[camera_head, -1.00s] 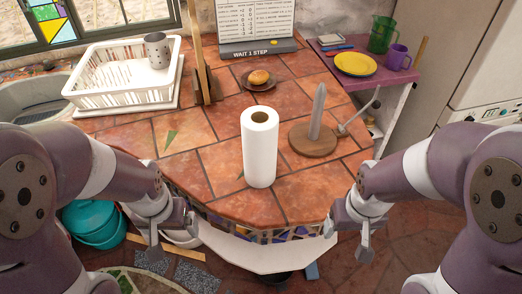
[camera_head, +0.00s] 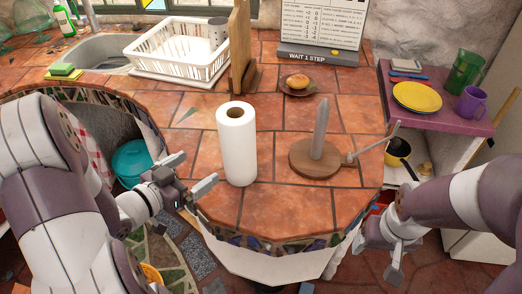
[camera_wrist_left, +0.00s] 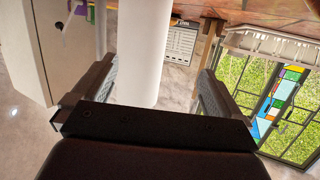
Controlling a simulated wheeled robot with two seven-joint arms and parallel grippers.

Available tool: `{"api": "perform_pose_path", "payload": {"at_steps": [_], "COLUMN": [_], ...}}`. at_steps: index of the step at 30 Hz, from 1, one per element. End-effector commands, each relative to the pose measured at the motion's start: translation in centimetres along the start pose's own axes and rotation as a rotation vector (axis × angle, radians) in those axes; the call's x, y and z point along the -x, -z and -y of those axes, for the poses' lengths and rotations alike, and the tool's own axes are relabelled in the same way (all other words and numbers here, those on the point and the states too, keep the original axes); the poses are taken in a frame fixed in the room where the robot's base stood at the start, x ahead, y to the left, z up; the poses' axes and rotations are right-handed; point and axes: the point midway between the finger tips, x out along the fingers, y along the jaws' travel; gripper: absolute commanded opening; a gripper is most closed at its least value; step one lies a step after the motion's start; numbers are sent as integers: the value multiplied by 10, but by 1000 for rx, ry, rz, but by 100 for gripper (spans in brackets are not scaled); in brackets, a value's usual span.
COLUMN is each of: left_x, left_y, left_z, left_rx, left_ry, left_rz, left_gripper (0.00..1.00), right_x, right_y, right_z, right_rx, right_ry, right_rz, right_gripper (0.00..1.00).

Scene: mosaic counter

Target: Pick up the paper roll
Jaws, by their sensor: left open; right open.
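The white paper roll (camera_head: 237,145) stands upright on the tiled counter (camera_head: 270,208), left of a round wooden holder (camera_head: 318,158) with an upright peg and a side arm. My left gripper (camera_head: 190,174) is open and empty at the counter's front edge, left of the roll and apart from it. In the left wrist view, which looks upside down, the roll (camera_wrist_left: 143,50) shows ahead between the two spread fingers (camera_wrist_left: 150,95). My right gripper (camera_head: 380,258) is open and empty, low beyond the counter's right front edge.
A bun on a plate (camera_head: 299,85) sits behind the roll. A white dish rack (camera_head: 180,52), a wooden board (camera_head: 240,45) and a sign (camera_head: 322,30) stand further back. A purple side table (camera_head: 438,112) is at the right. The counter in front of the roll is clear.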

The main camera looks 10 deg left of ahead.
Motion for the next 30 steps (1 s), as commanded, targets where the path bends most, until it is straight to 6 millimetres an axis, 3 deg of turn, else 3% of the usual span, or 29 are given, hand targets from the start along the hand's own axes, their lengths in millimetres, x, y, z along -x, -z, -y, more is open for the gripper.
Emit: {"api": "perform_pose_path", "payload": {"at_steps": [3,8,13,20,24,30], "left_x": [3,-7,-45,-76,-103,-118], "left_y": [33,54,63,70,74,76], "left_z": [-19,-27,-32,-34,-35,-36], "left_rx": [-6,3,5,6,4,5], "left_ry": [-99,-133,-133,-128,-129,-124], "left_rz": [-163,-242,-241,-239,-239,-239], "left_gripper": [100,100,100,100,100,100], "right_x": [0,3,8,13,20,21], "right_y": [0,0,1,2,2,2], "right_z": [0,0,0,0,0,0], "right_rx": [0,0,0,0,0,0], "right_ry": [0,0,0,0,0,0], "right_rz": [0,0,0,0,0,0], "right_gripper": [77,77,77,77,77,77]}}
